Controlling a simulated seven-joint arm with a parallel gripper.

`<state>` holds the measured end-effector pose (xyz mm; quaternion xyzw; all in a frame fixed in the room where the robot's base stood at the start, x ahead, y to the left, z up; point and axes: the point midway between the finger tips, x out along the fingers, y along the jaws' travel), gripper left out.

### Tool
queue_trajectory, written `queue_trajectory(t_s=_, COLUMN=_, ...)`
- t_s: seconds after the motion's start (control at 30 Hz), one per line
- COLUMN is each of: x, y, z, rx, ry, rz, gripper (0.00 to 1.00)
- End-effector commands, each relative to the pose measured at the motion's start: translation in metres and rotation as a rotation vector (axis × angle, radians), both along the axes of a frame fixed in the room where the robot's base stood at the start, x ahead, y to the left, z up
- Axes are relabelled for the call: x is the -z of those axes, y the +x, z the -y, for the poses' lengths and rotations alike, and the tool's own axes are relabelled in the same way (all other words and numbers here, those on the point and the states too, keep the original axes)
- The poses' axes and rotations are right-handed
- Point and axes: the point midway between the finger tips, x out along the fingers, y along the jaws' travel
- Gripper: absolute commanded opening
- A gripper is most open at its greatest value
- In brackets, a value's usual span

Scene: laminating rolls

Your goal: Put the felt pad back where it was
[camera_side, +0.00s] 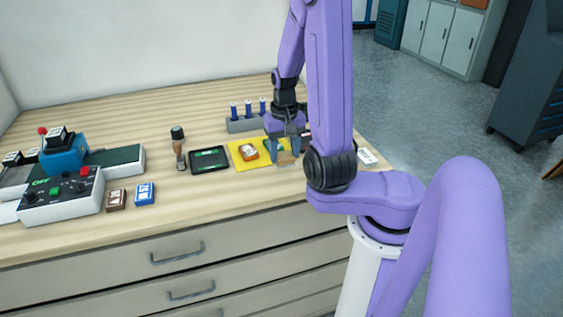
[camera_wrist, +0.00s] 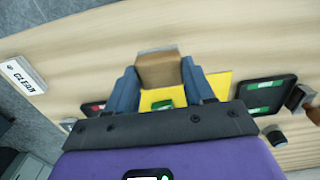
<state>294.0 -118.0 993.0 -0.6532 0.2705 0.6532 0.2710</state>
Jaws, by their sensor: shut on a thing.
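My gripper (camera_side: 285,155) is shut on a tan-brown block, which I take to be the felt pad (camera_wrist: 160,70). In the wrist view the pad sits between the two grey-blue fingers, its paler edge facing away. In the side view the pad (camera_side: 286,161) shows below the fingers, at the right end of a yellow mat (camera_side: 237,155). I cannot tell whether it touches the surface below. The yellow mat also shows behind the fingers in the wrist view (camera_wrist: 217,82). A green-marked item (camera_wrist: 163,104) lies on it, partly hidden by my gripper.
A grey rack (camera_side: 245,125) with blue-topped sticks stands behind. A white CLEAN block (camera_wrist: 22,75) lies off to the side.

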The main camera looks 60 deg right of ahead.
Motion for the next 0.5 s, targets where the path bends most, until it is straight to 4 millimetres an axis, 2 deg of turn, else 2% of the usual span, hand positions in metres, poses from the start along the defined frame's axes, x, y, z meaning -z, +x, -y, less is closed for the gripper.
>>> queue_trajectory(t_s=0.27, x=0.012, y=0.009, z=0.003, rx=-0.001, ry=0.001, rz=-0.001, gripper=0.28)
queue_trajectory(t_s=0.5, x=0.038, y=0.010, z=0.004, rx=-0.001, ry=0.003, rz=-0.003, gripper=0.28)
